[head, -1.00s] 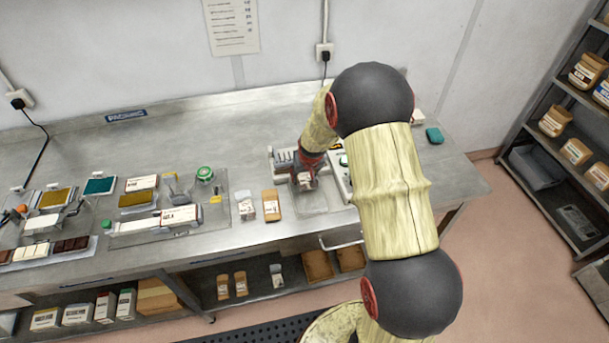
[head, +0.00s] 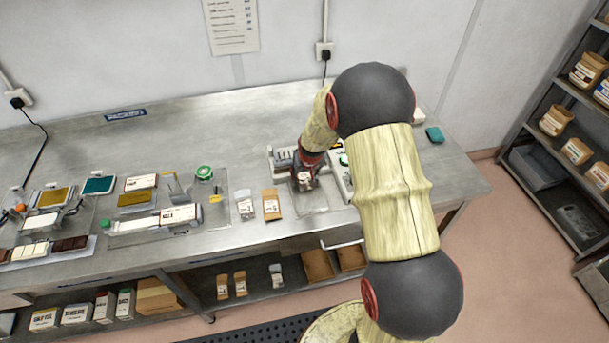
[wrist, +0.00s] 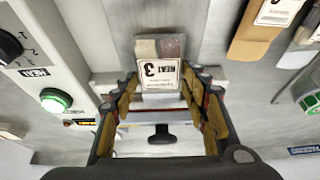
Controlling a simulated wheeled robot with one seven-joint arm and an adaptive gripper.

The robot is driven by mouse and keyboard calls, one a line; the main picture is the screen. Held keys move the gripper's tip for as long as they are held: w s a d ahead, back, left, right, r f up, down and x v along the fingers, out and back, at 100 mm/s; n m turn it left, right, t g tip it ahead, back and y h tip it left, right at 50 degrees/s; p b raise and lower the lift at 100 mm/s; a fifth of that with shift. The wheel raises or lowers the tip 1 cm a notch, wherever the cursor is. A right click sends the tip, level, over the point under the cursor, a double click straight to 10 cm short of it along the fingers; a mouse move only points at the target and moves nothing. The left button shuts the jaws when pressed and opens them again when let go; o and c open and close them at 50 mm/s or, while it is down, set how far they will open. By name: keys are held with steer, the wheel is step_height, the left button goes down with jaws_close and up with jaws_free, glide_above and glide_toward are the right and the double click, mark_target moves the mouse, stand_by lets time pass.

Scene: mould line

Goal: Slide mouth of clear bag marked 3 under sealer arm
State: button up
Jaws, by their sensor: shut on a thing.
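My gripper (wrist: 163,84) is shut on the clear bag marked 3 (wrist: 158,66). The bag has a white label with a black 3, and brownish contents show through its far part. In the head view my gripper (head: 305,172) is low over the bench, in front of the sealer (head: 284,158). I cannot tell whether the bag's mouth is under the arm.
The heat control box (wrist: 35,75) with a dial and a lit green button stands close beside my fingers. A brown pouch (head: 271,204) and another clear bag (head: 245,204) lie to the left on the steel bench. Trays of moulds fill the far left.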

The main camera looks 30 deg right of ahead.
stand_by(0.3)
steer(key=o, duration=1.2)
steer(key=shift+c, duration=0.2)
steer(key=shift+o, duration=0.4)
steer(key=v, duration=1.2)
steer(key=shift+s+f, duration=0.1)
steer(key=shift+s, duration=0.05)
steer(key=s+a+f+g, duration=0.2)
steer(key=s, duration=0.4)
steer(key=s+a+r+n+t+b, duration=0.1)
steer(key=s+a+r+b, duration=0.2)
steer(key=s+a+r, duration=0.4)
steer(key=s+a+r+n+t+y+b, duration=0.1)
steer(key=s+a+r+b, duration=0.3)
steer(key=s, duration=1)
steer(key=shift+s+a+r+n+t, duration=0.25)
steer(key=shift+a+r+n+t, duration=0.4)
steer(key=shift+a+r, duration=1.2)
